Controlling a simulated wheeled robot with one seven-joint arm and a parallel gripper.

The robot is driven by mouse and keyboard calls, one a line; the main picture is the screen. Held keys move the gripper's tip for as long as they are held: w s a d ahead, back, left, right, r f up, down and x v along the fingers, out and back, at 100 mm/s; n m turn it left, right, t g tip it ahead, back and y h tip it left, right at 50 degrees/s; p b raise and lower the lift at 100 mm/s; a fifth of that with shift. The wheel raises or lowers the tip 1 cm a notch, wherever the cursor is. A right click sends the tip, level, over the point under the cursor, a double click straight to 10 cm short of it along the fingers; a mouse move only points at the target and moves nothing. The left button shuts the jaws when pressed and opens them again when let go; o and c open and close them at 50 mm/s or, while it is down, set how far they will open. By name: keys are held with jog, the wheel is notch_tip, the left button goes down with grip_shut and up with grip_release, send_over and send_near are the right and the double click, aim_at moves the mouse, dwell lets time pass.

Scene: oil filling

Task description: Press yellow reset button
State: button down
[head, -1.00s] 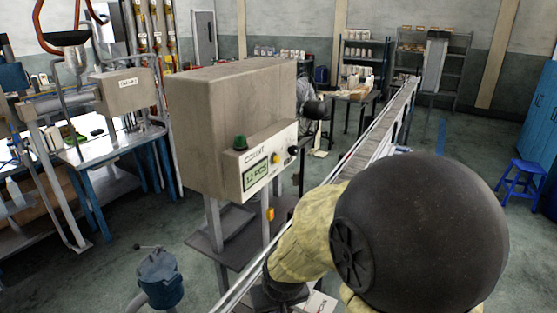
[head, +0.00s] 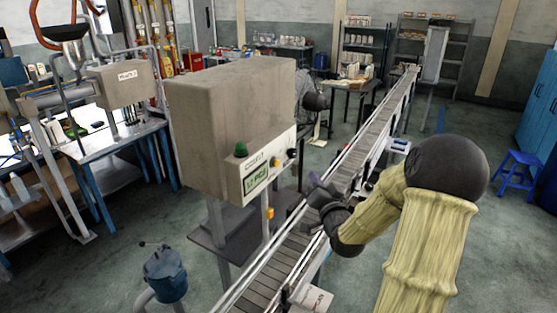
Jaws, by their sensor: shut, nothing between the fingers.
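A grey box machine (head: 228,115) carries a white sloped control panel (head: 262,172) with a green display (head: 257,180). A small yellow button (head: 276,161) sits on the panel, to the right of the display, beside a black knob (head: 292,154). A green knob (head: 241,149) stands on the panel's top left. Another yellow-orange part (head: 270,213) is lower, on the post under the panel. My gripper (head: 316,185) is to the right of the panel and a little below the yellow button, over the conveyor, apart from the panel. It is small and dark, its fingers shut and empty.
A conveyor (head: 345,170) runs from the front centre to the back right, behind my gripper. A blue bucket-like container (head: 164,275) stands at front left. A blue stool (head: 520,172) is at right. Floor at right is open.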

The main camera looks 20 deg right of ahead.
aim_at(276, 163)
jog(key=shift+r, duration=0.15)
jog(key=w+a, duration=0.5)
jog(key=w, duration=0.1)
jog(key=shift+w+a, duration=0.15)
jog(key=shift+w, duration=0.25)
dwell(0.4)
dwell(1.8)
jog(key=shift+w+a+b, duration=0.3)
jog(key=shift+w+b, duration=0.05)
jog(key=shift+b, duration=0.15)
